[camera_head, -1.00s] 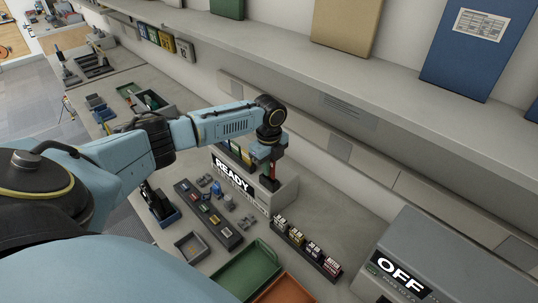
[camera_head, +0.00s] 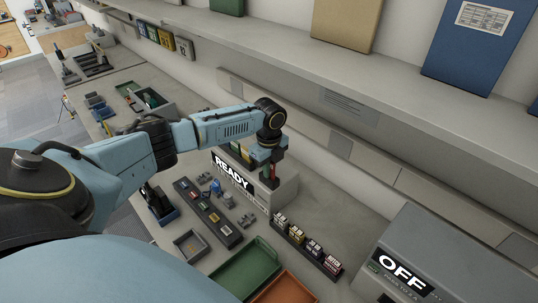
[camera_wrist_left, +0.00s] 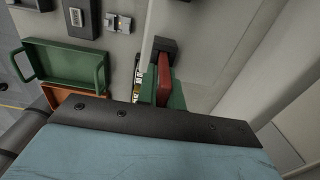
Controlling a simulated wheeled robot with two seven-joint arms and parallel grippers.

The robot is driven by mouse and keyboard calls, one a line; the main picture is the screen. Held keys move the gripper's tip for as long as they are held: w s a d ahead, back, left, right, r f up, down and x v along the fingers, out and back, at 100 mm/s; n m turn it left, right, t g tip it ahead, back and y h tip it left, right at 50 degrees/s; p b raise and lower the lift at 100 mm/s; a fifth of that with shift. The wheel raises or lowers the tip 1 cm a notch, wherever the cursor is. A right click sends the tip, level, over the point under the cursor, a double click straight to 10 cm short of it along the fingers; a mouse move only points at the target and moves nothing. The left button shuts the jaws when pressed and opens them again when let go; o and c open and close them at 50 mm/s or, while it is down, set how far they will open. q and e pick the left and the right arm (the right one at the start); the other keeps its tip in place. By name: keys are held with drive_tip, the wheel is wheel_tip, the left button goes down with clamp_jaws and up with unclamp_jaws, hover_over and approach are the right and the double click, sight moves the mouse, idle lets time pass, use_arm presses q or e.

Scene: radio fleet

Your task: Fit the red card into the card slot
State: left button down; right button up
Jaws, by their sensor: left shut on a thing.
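The red card (camera_head: 270,174) is upright in my left gripper (camera_head: 268,163), at the right end of the grey unit marked READY (camera_head: 285,193). In the left wrist view the red card (camera_wrist_left: 165,78) shows as a narrow edge, with a dark block at its far end and a green part (camera_wrist_left: 178,101) beside its near end. My left gripper is shut on the card. The slot itself is hidden by the gripper and card, so I cannot tell how deep the card sits. My right gripper is not in view.
Other coloured cards (camera_head: 241,152) stand in the READY unit. A dark rack of small modules (camera_head: 308,246), a green tray (camera_head: 250,270) and an orange tray (camera_head: 288,290) lie in front. A grey box marked OFF (camera_head: 430,247) stands right. A shelf (camera_head: 330,82) overhangs behind.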

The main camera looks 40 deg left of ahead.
use_arm(q)
drive_tip(key=shift+f, duration=0.15)
drive_tip(key=c, duration=1.5)
unclamp_jaws()
drive_tip(key=shift+o, duration=0.2)
wheel_tip(320, 180, up, 8)
drive_tip(key=shift+f, duration=0.2)
